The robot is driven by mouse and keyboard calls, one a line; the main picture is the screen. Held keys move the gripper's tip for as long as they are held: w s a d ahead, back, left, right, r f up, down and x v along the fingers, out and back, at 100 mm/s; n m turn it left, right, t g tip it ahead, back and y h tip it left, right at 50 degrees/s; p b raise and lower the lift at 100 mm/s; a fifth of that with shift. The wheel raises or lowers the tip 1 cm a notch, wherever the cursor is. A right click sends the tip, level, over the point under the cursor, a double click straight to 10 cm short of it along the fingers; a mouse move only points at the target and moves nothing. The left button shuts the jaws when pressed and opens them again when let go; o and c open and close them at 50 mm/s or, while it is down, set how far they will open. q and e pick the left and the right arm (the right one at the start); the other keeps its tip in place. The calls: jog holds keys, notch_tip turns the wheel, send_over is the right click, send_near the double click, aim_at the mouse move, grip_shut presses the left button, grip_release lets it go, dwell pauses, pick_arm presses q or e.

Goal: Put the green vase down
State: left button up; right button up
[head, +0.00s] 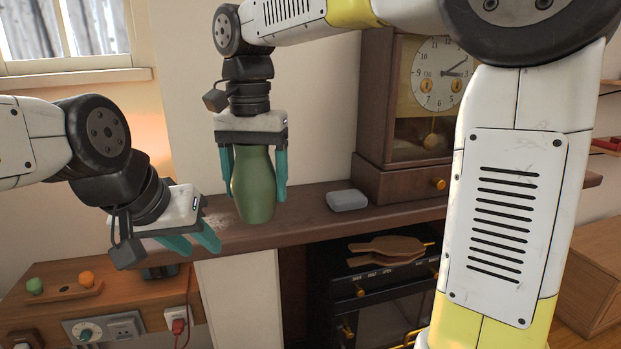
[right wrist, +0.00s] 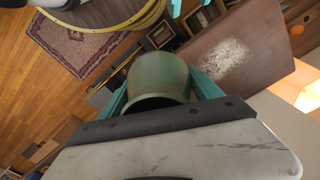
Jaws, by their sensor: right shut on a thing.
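The green vase (head: 254,187) is upright in my right gripper (head: 253,190), with one teal finger on each side of it. Its base shows against the wooden shelf (head: 310,202); I cannot tell whether it touches the wood or hangs above or in front of it. In the right wrist view, the vase (right wrist: 158,76) sits between the fingers and the shelf (right wrist: 258,35) is to its right, with a pale worn patch. The vase's base is hidden there. My left gripper (head: 195,243) is empty, its fingers apart, left of the vase and lower.
A grey box (head: 347,200) lies on the shelf to the right of the vase. A wooden clock (head: 405,110) stands further right.

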jog(key=shift+w+d+f, duration=0.8)
jog(key=shift+w, duration=1.45)
jog(key=shift+w+d+f, duration=0.75)
jog(key=shift+w+d, duration=0.1)
jog(key=shift+w, duration=1.35)
jog(key=shift+w+d+f, duration=0.8)
jog(key=shift+w, duration=1.45)
jog(key=shift+f, duration=0.2)
jog(key=o, duration=1.9)
notch_tip(320, 180, up, 12)
jog(key=s+d+f+n+t+y, duration=0.1)
jog(key=s+d+f+n+t, duration=0.15)
jog(key=s+d, duration=0.65)
jog(key=s+d+f+t, duration=0.1)
jog(key=s+f, duration=0.2)
jog(key=s, duration=0.1)
jog(key=s+d+f+t, duration=0.1)
jog(key=s+d+f, duration=0.1)
jog(key=s+f, duration=0.2)
jog(key=s+d+f+n+t+y, duration=0.1)
jog(key=s+d+f, duration=0.1)
jog(key=s+f, duration=0.1)
jog(key=shift+s+d+f+t, duration=0.1)
jog(key=shift+s+f+t, duration=0.1)
jog(key=shift+s, duration=0.25)
jog(key=shift+s+d+f+t, duration=0.1)
jog(key=shift+s+t, duration=0.05)
jog(key=shift+s, duration=0.25)
